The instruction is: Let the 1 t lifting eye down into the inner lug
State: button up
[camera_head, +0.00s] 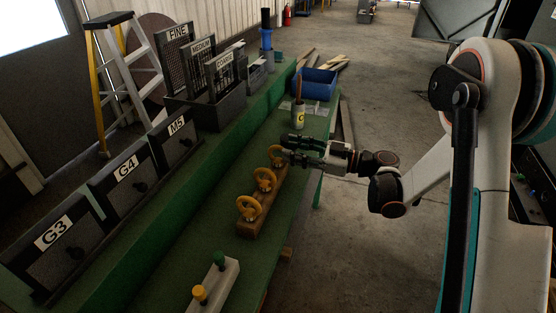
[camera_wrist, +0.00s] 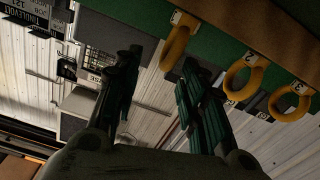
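Three orange lifting eyes stand in a row on a wooden block (camera_head: 252,228) on the green bench: the far one (camera_head: 276,155), the middle one (camera_head: 264,179) and the near one (camera_head: 248,208). In the wrist view they appear upside down, with small white tags: one eye (camera_wrist: 177,50) nearest my fingers, another (camera_wrist: 240,82) and a third (camera_wrist: 290,106). The last two tags seem to read 2 and 3; the first is hard to read. My gripper (camera_head: 288,150) is open, its fingers beside the far eye; the fingers (camera_wrist: 162,72) show apart and empty. I cannot identify the inner lug.
Dark boxes marked G3 (camera_head: 54,250), G4 (camera_head: 125,190) and M5 (camera_head: 176,144) line the left side. A jar (camera_head: 299,115) and a blue bin (camera_head: 315,83) stand beyond my gripper. A block with green and yellow knobs (camera_head: 214,288) lies in front.

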aim_at(277, 146)
jog(key=x, duration=0.1)
jog(key=b+x, duration=0.1)
jog(key=x, duration=0.1)
jog(key=b+x, duration=0.1)
jog(key=x, duration=0.1)
jog(key=shift+s+a+f, duration=0.2)
jog(key=shift+s+a, duration=0.05)
jog(key=shift+s, duration=0.05)
jog(key=shift+r, duration=0.1)
grip_shut()
